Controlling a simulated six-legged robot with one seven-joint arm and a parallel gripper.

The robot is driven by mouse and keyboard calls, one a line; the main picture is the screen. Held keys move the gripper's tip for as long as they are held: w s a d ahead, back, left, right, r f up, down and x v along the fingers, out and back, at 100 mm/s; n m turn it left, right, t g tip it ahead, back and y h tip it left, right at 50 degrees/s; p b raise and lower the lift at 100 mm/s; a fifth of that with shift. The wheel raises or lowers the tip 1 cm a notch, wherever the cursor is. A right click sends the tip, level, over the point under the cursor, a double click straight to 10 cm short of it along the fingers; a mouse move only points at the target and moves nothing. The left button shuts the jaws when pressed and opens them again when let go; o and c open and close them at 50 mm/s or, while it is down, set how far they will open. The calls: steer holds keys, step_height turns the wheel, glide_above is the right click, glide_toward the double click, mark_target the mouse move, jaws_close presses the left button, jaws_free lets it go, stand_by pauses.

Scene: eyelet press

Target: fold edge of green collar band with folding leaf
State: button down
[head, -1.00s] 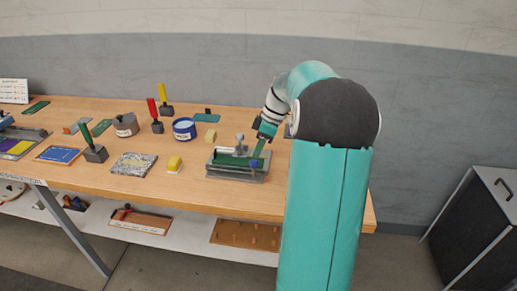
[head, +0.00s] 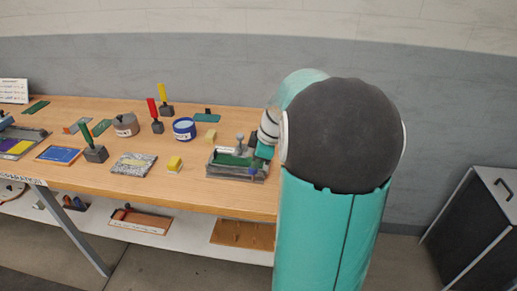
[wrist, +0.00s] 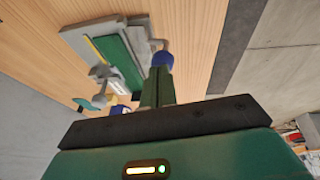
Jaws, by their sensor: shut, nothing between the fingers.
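A grey folding fixture (head: 213,171) stands near the front edge of the bench in the head view, with the green collar band (head: 232,160) lying in it. It shows upper left in the wrist view (wrist: 73,38), with the green band (wrist: 120,60) and a thin yellow strip along it. A blue knob (head: 253,171) is at the fixture's right end, on a grey bent lever in the wrist view (wrist: 163,58). My gripper (wrist: 160,80) is shut and empty, its tips right at the blue knob; I cannot tell whether they touch.
A yellow block (head: 175,163) and a mottled plate (head: 134,164) lie left of the fixture. A blue tin (head: 184,129), a grey pot (head: 125,125) and red (head: 153,110) and yellow-handled (head: 163,93) tools stand behind. Bare wood lies in front of the fixture.

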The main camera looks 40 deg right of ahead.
steer(key=shift+s+a+f+h, duration=0.2)
steer(key=shift+a+h, duration=0.05)
steer(key=shift+h, duration=0.05)
steer(key=shift+s+a+f, duration=0.3)
steer(key=shift+a+f, duration=0.05)
steer(key=shift+f, duration=0.05)
